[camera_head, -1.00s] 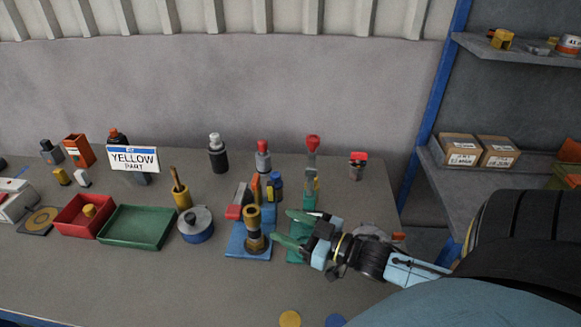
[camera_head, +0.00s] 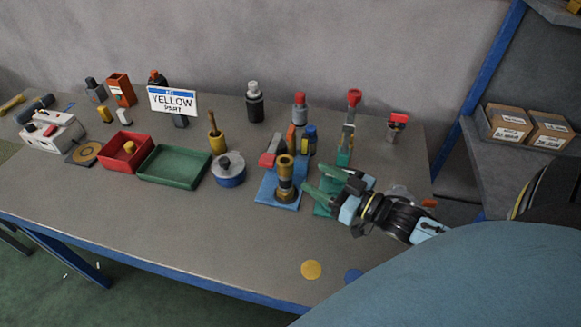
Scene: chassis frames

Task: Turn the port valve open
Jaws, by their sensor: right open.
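A grey upright with a red top (camera_head: 353,98) stands behind the gripper. My right gripper (camera_head: 311,178) is open, its green fingers pointing left at the brass cylinder, just right of it. My left gripper is not in view.
Bottles and a sign reading YELLOW (camera_head: 172,101) stand behind. The front middle of the table is clear, except for a yellow disc (camera_head: 312,270) and a blue disc.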

